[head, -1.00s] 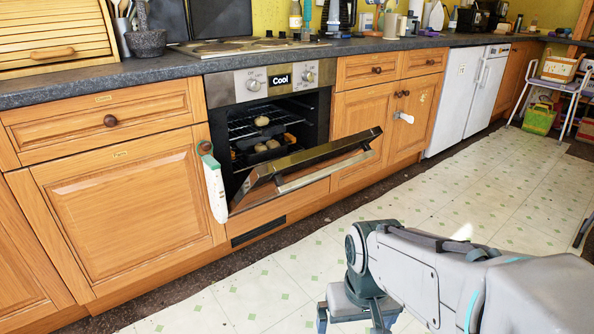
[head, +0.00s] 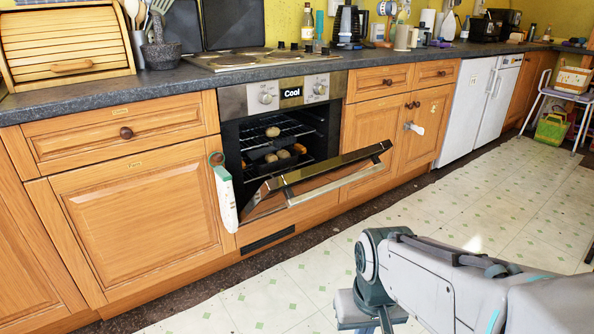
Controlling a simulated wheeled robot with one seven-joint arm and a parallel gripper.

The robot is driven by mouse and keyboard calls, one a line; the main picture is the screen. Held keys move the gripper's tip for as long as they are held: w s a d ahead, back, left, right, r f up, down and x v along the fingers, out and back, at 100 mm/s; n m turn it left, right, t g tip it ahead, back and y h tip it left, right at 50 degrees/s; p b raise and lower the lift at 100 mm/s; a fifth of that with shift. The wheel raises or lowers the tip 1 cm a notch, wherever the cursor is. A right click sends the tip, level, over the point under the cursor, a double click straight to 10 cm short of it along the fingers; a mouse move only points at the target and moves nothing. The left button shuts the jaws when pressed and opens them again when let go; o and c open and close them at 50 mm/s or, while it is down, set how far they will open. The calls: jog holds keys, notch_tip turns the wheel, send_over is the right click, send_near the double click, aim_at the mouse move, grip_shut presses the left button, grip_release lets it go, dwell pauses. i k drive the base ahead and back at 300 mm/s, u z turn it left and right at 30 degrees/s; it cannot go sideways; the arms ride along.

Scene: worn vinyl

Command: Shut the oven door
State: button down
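The oven (head: 259,99) is built into the wooden cabinets under the counter. Its door (head: 318,183) is hinged at the bottom and hangs partly open, tilted outward, with a metal bar handle (head: 340,179) along its upper outer side. Inside, several round brownish items (head: 272,157) sit on racks. My arm reaches in from the lower right, in front of the oven and apart from the door. My gripper is not clearly seen; the arm's end runs down past the bottom edge of the picture.
A white and green object (head: 223,190) hangs at the oven's left side. A hob (head: 256,59) and bottles stand on the counter (head: 118,88). White appliances (head: 467,110) and a small table stand at right. The tiled floor (head: 440,209) before the cabinets is clear.

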aim_at(307, 183)
jog(key=u, duration=1)
jog(key=i, duration=1.05)
jog(key=z, duration=1.25)
